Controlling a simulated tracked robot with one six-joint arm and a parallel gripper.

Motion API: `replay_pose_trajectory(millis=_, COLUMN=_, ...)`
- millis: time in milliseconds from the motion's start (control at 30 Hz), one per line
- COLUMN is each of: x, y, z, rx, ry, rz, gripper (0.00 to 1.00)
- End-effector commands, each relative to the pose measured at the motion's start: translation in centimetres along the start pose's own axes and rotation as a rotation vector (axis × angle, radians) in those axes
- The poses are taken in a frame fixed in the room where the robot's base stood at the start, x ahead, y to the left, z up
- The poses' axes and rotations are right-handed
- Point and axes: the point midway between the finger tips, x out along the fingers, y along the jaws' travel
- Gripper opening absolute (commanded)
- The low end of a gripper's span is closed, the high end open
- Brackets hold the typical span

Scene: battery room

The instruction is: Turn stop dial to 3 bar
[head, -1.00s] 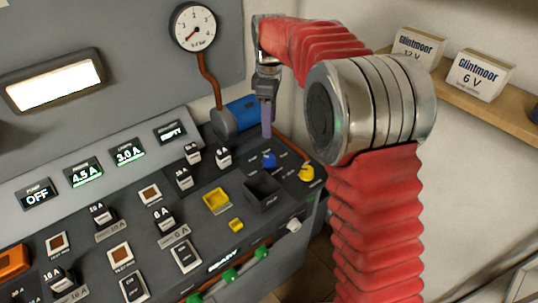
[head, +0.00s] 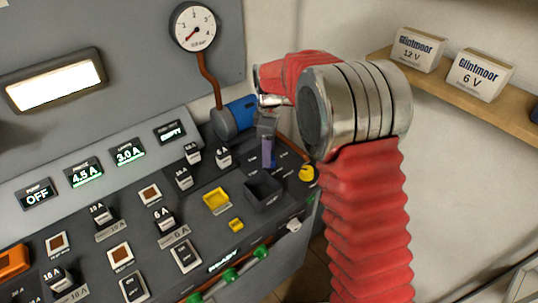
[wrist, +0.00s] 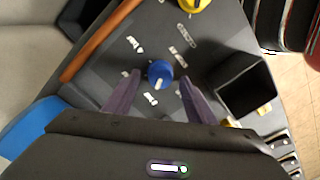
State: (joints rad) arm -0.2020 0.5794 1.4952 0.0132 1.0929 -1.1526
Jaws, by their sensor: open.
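A round blue dial (wrist: 159,73) with a white pointer mark sits on the panel among small white labels that I cannot read. The mark points toward the bottom of the wrist view. My gripper (wrist: 160,78) is open, its purple fingers on either side of the dial in that view; I cannot tell whether they touch it. In the head view my gripper (head: 267,164) points down at the panel and hides most of the blue dial. A yellow dial (head: 307,173) is to its right and also shows at the top of the wrist view (wrist: 193,4).
A round gauge (head: 195,27) marked in bar has its red needle near the low end. A dark open box (head: 263,193) and a blue cylinder (head: 240,113) flank my gripper. The pump display (head: 38,195) reads OFF. Labelled switches fill the panel's left.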

Motion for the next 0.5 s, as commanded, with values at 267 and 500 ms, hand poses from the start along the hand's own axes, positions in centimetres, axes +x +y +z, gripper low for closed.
replay_pose_trajectory(millis=267, x=2.0, y=0.0, z=0.0, rx=0.0, ry=0.0, rz=0.0, gripper=0.51)
replay_pose_trajectory(millis=500, x=2.0, y=0.0, z=0.0, rx=0.0, ry=0.0, rz=0.0, gripper=0.51)
